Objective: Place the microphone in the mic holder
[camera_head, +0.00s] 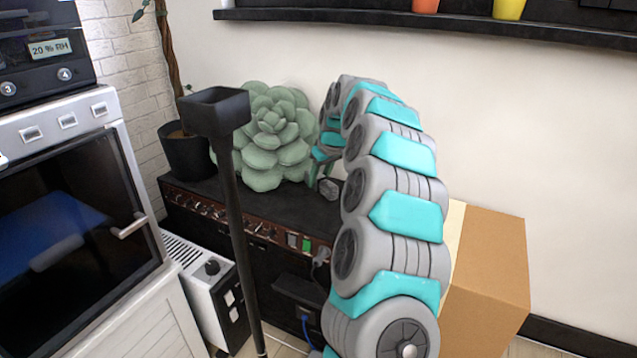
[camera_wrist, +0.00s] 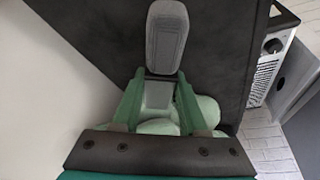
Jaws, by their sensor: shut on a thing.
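The microphone is grey with a rounded head (camera_wrist: 166,35) that sticks out past the fingertips in the wrist view. In the head view a small grey part of the microphone (camera_head: 329,188) shows below my gripper (camera_head: 322,168). My gripper (camera_wrist: 160,98) is shut on the microphone, with a green finger on each side of it. The mic holder (camera_head: 215,112) is a black, square, open-topped box on a tall thin post. It stands in the left foreground of the head view, apart from my gripper, and looks empty.
A black amplifier (camera_head: 185,200) stands behind the holder, below the microphone. A green succulent (camera_head: 268,135) and a potted plant (camera_head: 186,155) are on it. A cardboard box (camera_head: 490,270) is at right, an oven (camera_head: 75,225) at left, a white heater (camera_head: 207,300) between oven and amplifier.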

